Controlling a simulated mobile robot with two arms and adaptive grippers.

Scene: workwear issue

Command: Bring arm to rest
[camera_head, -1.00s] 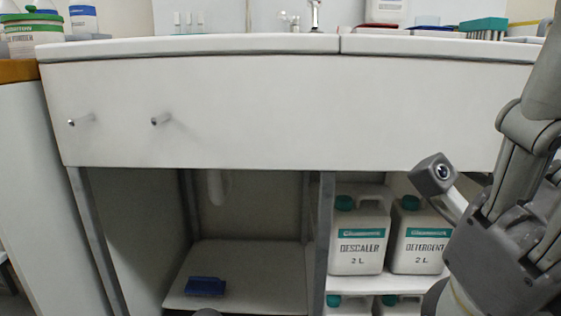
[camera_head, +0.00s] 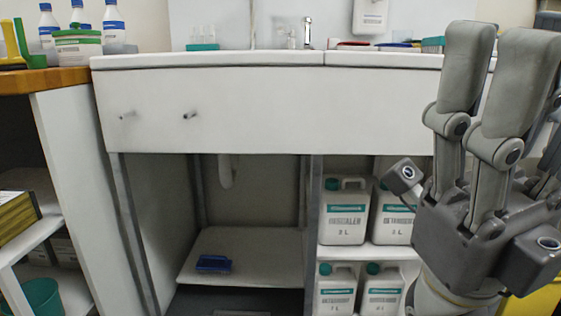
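My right gripper (camera_head: 498,50) fills the right side of the head view, raised with its grey fingers pointing up. The fingers are extended and spread apart, with nothing visible between them. Its wrist is low at the right, in front of the shelf with bottles. My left gripper is not in view.
A white sink counter (camera_head: 260,100) stands ahead, with a blue brush-like item (camera_head: 213,263) on the shelf below. White jugs (camera_head: 344,215) stand beside the gripper. A wood-topped cabinet (camera_head: 45,80) at left bears bottles and a green-lidded tub (camera_head: 78,43). A teal bin (camera_head: 40,296) sits low left.

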